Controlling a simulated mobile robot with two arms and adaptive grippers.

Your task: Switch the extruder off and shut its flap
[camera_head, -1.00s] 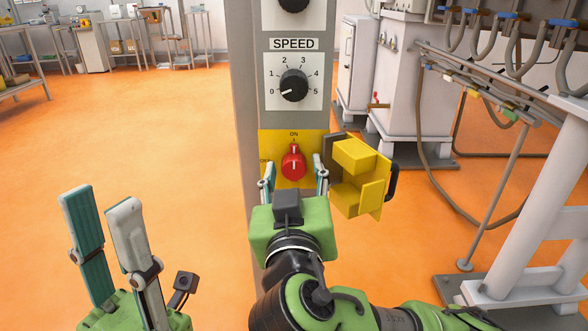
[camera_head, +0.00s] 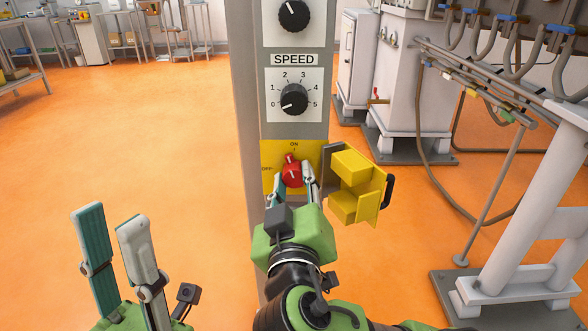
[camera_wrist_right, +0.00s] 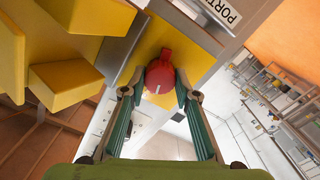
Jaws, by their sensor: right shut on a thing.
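The red switch knob (camera_head: 291,173) sits on a yellow plate (camera_head: 268,184) marked ON and OFF on the grey column. Its pointer tips a little left of ON. My right gripper (camera_head: 292,172) is shut on the knob from below. In the right wrist view the red knob (camera_wrist_right: 160,74) sits between the two fingertips. The yellow flap (camera_head: 352,180) stands open to the right of the plate, with a black handle on its outer side; the flap (camera_wrist_right: 65,85) also shows in the right wrist view. My left gripper (camera_head: 108,214) is open and empty at the lower left.
A SPEED dial (camera_head: 294,98) is above the switch, with another dial (camera_head: 293,15) higher up. White cabinets (camera_head: 395,80) and a frame with hoses (camera_head: 520,50) stand at the right. The orange floor (camera_head: 150,130) at the left is free.

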